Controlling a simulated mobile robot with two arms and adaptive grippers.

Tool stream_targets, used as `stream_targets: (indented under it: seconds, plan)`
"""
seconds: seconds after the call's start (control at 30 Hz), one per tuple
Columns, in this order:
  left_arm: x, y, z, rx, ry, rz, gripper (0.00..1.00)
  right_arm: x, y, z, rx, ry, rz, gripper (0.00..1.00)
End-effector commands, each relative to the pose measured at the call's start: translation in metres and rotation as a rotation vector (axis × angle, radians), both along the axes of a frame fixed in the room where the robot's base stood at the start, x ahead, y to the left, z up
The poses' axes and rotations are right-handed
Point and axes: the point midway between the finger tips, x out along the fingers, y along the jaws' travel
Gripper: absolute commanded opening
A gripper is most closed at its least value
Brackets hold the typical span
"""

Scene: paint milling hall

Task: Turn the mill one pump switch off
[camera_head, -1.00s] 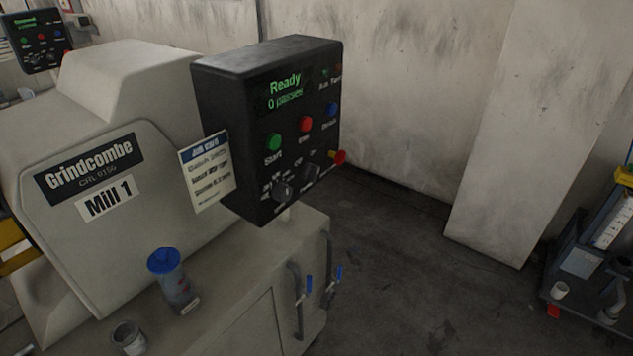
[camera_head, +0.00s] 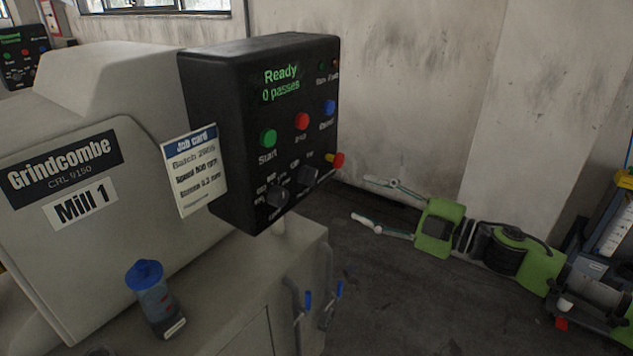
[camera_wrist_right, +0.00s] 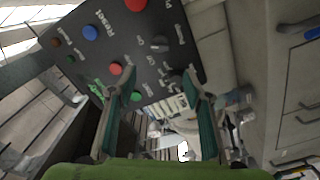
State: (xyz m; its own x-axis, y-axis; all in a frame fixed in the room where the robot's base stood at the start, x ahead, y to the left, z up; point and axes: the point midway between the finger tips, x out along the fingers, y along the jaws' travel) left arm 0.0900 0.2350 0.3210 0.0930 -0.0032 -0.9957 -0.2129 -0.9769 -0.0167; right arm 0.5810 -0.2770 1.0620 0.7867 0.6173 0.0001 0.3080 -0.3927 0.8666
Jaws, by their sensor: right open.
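The black control box (camera_head: 258,130) of Mill 1 shows "Ready" and "0 passes". The pump switch (camera_head: 308,177), a dark knob with On and Off marks, is low on its face; it also shows in the right wrist view (camera_wrist_right: 160,44). Its setting is too small to tell. A second dark knob (camera_head: 278,197) is beside it at lower left. My right gripper (camera_head: 363,198) is open and empty, to the right of the box, fingers pointing left, apart from the switch. My left gripper is not in view.
The panel also has green (camera_head: 268,138), red (camera_head: 302,121) and blue (camera_head: 330,107) buttons and a red emergency stop (camera_head: 338,160). A job card (camera_head: 195,170) hangs at its left. A blue-lidded jar (camera_head: 155,298) stands on the mill's top. Blue-handled valves (camera_head: 308,300) are below the box.

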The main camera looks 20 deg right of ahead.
Motion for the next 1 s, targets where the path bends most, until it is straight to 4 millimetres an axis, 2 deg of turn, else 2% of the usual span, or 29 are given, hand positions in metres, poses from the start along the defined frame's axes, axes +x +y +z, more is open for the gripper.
stream_targets:
  seconds: [0.47,1.0]
  plan:
    - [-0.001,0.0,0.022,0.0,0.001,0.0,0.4,0.036,0.027,0.005,0.005,-0.003,-0.003,0.46]
    - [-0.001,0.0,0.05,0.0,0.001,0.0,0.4,0.098,0.075,0.002,0.003,-0.001,-0.003,0.46]
